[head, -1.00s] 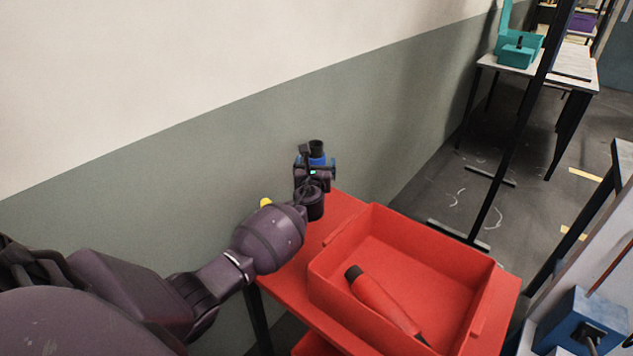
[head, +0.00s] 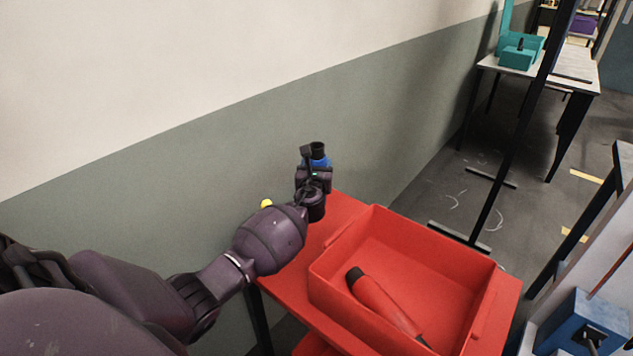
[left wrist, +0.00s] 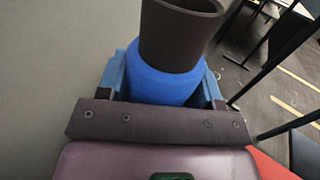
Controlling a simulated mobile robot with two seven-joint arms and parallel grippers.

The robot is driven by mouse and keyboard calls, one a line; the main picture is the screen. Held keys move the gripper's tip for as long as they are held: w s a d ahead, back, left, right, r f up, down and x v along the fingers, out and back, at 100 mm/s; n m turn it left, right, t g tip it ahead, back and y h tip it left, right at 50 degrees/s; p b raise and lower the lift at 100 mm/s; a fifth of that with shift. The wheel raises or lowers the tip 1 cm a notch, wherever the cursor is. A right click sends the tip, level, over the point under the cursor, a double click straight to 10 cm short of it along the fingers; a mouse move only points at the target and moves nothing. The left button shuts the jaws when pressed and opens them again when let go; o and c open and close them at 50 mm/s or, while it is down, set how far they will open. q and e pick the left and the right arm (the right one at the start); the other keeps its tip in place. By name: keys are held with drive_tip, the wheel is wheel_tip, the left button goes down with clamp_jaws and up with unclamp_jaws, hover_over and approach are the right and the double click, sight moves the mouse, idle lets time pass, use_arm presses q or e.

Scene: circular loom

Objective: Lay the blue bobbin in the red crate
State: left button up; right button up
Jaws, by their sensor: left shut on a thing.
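The blue bobbin (head: 318,161) has a dark top end and is held upright or nearly so. My left gripper (head: 314,172) is shut on it, above the far left part of the red table, near the wall. In the left wrist view the blue bobbin (left wrist: 165,84) sits between the two blue fingers; its lower part is hidden by the gripper. The red crate (head: 330,283) stands on the red table, to the right of and nearer than the gripper. A red bobbin (head: 382,302) with a dark end lies in the crate. My right gripper is not in view.
The red table (head: 330,222) has a bare strip left of the crate. A grey and white wall (head: 240,140) runs behind. A dark upright post (head: 520,120) stands at the right. A blue box (head: 583,322) is at the lower right. A far table holds a teal box (head: 518,55).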

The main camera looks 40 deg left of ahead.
use_arm(q)
drive_tip(key=shift+r+p, duration=0.45)
drive_tip(key=shift+r, duration=0.2)
